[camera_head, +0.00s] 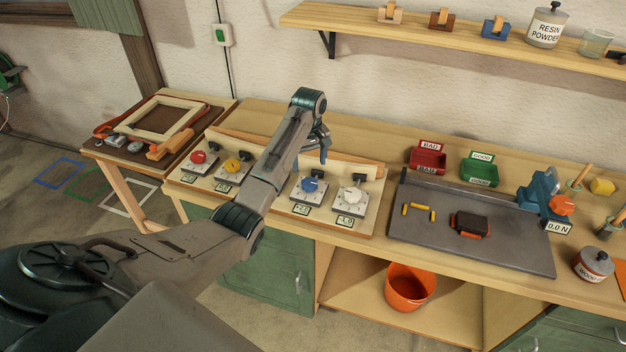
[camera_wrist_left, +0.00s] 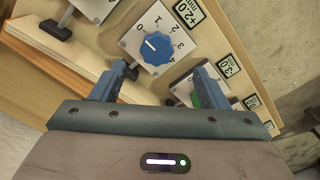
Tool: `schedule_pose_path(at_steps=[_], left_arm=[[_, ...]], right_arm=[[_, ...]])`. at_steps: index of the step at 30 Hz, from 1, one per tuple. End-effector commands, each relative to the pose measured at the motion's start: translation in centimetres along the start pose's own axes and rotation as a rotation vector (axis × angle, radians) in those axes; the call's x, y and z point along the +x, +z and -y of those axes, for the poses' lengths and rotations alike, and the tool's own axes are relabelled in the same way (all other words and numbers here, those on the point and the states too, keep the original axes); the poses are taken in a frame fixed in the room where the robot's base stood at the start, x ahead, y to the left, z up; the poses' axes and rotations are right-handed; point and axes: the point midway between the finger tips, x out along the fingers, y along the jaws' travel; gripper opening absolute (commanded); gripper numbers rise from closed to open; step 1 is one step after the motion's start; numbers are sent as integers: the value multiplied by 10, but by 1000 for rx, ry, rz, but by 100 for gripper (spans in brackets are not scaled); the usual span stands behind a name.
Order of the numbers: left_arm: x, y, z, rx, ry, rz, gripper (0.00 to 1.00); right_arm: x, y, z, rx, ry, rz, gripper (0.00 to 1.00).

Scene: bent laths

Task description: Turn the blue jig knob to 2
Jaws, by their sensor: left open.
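The blue jig knob (camera_head: 311,185) sits on a pale numbered dial plate on the wooden jig, with a "+2.0" label in front. In the left wrist view the blue knob (camera_wrist_left: 157,49) shows clearly; its white mark points up and left in the picture, away from the 2 on the right side of the dial. I cannot read exactly which mark it meets. My left gripper (camera_head: 322,154) is open and empty above the jig, close to the blue knob. In the left wrist view its fingertips (camera_wrist_left: 160,71) are apart, and the knob lies beyond them, not gripped. My right gripper is not in view.
Red (camera_head: 198,157), yellow (camera_head: 232,165) and white (camera_head: 353,196) knobs share the jig; a green knob (camera_wrist_left: 208,98) is partly behind a finger. Dark clamps stand behind the dials. A grey mat (camera_head: 470,252) with parts lies at right. A shelf (camera_head: 450,40) hangs above.

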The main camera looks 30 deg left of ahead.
Motion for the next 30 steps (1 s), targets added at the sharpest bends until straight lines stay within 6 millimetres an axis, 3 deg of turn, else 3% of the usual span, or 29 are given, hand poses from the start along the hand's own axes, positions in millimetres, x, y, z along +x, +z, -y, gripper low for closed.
schedule_pose_path(at_steps=[3, 7, 21, 30], left_arm=[[-13, -10, -4, -41, 0, 16, 68], [-11, -12, -5, -52, -1, 22, 68], [70, -10, -5, -50, -2, 22, 68], [92, -10, -5, -50, 0, 19, 68]], right_arm=[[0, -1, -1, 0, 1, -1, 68], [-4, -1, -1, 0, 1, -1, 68], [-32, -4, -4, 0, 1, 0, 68], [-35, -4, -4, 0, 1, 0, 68]])
